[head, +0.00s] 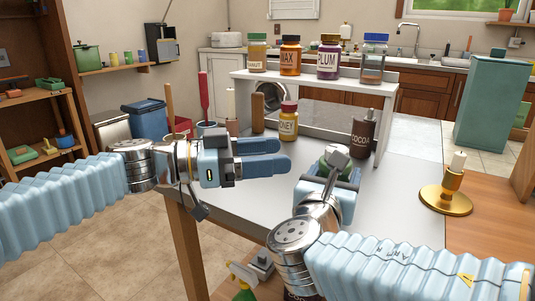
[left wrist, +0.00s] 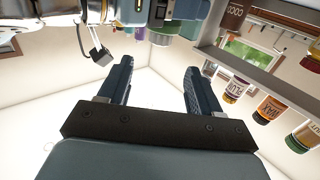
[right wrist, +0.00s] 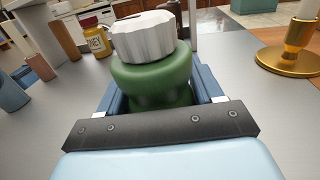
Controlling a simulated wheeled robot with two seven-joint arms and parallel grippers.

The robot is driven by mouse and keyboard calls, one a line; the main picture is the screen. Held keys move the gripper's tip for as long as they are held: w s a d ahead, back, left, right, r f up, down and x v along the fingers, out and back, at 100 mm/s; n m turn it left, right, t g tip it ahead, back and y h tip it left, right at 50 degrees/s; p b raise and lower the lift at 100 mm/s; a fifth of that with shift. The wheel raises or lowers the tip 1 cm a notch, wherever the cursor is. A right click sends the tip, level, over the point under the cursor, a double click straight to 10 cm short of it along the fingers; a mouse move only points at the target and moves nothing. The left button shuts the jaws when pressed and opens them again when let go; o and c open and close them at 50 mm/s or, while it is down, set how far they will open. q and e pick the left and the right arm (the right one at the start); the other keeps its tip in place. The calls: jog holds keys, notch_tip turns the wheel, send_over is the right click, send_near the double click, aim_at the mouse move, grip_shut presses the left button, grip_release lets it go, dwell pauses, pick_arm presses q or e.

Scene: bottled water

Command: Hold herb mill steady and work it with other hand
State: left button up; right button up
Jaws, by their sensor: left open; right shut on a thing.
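The herb mill has a green body and a ribbed pale grey knob on top; it fills the middle of the right wrist view (right wrist: 150,75). My right gripper (right wrist: 158,92) is shut around its green body, and the mill looks upright. In the head view the mill (head: 337,160) is partly hidden behind my right wrist. My left gripper (head: 286,154) is open and empty, its fingers pointing right, apart from the mill and to its left. The left wrist view shows its two spread fingers (left wrist: 158,80) with nothing between them.
A white shelf (head: 310,80) carries several labelled jars. A honey jar (head: 288,122) and a brown cocoa bottle (head: 363,134) stand on the grey tabletop (head: 240,215) beyond the grippers. A brass candle holder (head: 446,197) stands at the right. A red-handled tool (head: 203,97) stands at the left.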

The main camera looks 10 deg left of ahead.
pick_arm(q)
jog(key=w+d+r+m+g+h, duration=0.1)
jog(key=w+d+r+m+g, duration=0.2)
jog(key=d+m+g, duration=0.55)
jog(key=m+g+y, duration=0.2)
jog(key=g, duration=0.6)
send_near(336, 147)
jog(key=x, duration=1)
jog(key=shift+f, duration=0.1)
jog(key=c, duration=1)
jog(key=shift+o, duration=0.2)
jog(key=shift+t, duration=0.35)
